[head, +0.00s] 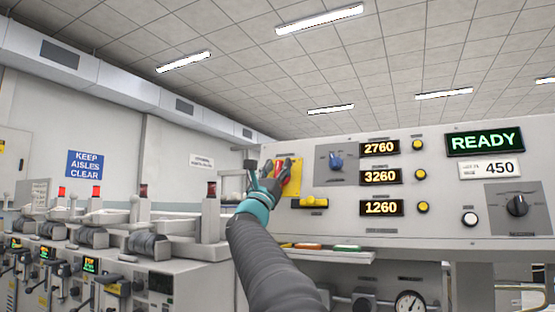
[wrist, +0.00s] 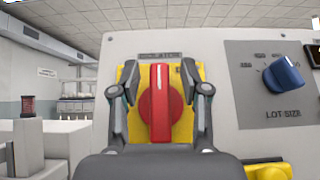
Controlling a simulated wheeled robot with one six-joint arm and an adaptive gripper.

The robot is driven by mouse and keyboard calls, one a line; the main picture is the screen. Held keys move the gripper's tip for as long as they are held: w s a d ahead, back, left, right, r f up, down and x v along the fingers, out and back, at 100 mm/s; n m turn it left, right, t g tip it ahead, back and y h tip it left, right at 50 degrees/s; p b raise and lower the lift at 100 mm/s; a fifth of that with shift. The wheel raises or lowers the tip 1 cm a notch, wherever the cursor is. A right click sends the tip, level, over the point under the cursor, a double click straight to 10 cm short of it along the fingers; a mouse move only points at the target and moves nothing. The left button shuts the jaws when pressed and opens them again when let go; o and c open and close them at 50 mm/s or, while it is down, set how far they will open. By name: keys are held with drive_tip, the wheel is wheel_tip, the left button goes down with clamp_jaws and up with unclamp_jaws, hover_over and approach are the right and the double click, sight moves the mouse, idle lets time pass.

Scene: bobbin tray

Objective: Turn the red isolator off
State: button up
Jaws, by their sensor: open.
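The red isolator handle (wrist: 160,102) stands upright on a yellow plate (wrist: 183,133) in the wrist view. In the head view the red handle (head: 281,172) and yellow plate (head: 296,178) are partly hidden behind my gripper. My gripper (wrist: 160,95) is open, with one finger on each side of the handle; in the head view it shows at the panel's left end (head: 264,180). Gaps show between the fingers and the handle. The lettering at the plate's top is partly hidden and not readable.
A blue lot size knob (head: 336,162) sits right of the isolator. A yellow switch (head: 314,203) is below it. Lit displays and a green READY sign (head: 484,141) fill the panel's right side. A small tray (head: 320,252) juts out below. Machines with red lamps stand at left.

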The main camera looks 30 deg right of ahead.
drive_tip(key=shift+w+d+r, duration=0.2)
drive_tip(key=shift+d+r, duration=0.05)
drive_tip(key=shift+r, duration=0.05)
clamp_jaws()
